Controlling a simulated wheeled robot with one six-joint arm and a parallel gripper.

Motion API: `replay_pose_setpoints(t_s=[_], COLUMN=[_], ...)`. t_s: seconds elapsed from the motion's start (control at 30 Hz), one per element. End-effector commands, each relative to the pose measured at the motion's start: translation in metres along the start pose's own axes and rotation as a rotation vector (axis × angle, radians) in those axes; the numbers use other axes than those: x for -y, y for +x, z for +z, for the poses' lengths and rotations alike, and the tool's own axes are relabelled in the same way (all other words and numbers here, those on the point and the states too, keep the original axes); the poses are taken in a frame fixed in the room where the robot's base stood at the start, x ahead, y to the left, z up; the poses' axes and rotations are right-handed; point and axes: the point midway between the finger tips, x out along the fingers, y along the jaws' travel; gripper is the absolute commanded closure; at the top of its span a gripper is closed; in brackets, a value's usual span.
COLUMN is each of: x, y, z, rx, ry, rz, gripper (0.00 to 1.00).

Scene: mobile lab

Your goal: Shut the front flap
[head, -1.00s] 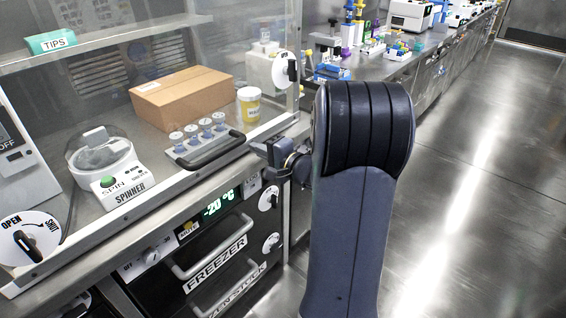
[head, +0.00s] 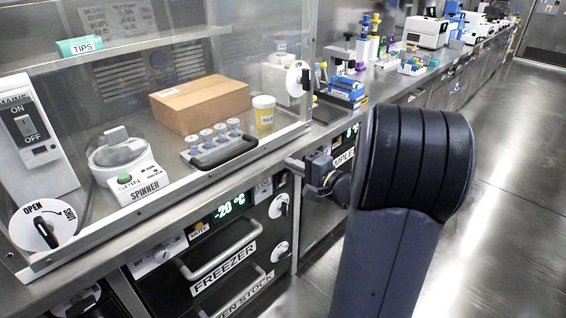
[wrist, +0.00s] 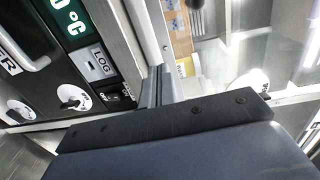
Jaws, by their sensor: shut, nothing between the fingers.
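The front flap is a clear pane with a metal bottom rail (head: 165,197) across the front of the hooded bench. The rail runs low along the counter's front edge; I cannot tell whether it touches the counter. A white OPEN/SHUT dial (head: 45,226) is at its left end and another white dial (head: 297,78) at its right end. My gripper (head: 290,162) is shut and empty, just below and in front of the rail's right end. In the wrist view the shut fingers (wrist: 158,86) point toward the counter edge, beside the clear pane.
Behind the pane are a spinner (head: 122,165), a cardboard box (head: 200,103), a tube rack (head: 220,150) and a yellow-labelled cup (head: 263,112). The freezer front (head: 225,255) with handles and dials is below. Open floor (head: 500,190) lies to the right.

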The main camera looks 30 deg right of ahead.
Motion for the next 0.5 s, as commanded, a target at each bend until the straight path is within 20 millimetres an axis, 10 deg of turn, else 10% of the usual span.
replay_pose_setpoints(t_s=[0.5], x=[0.009], y=[-0.052], z=[0.005], rx=[0.019], ry=[0.003], rz=[0.007], gripper=[0.88])
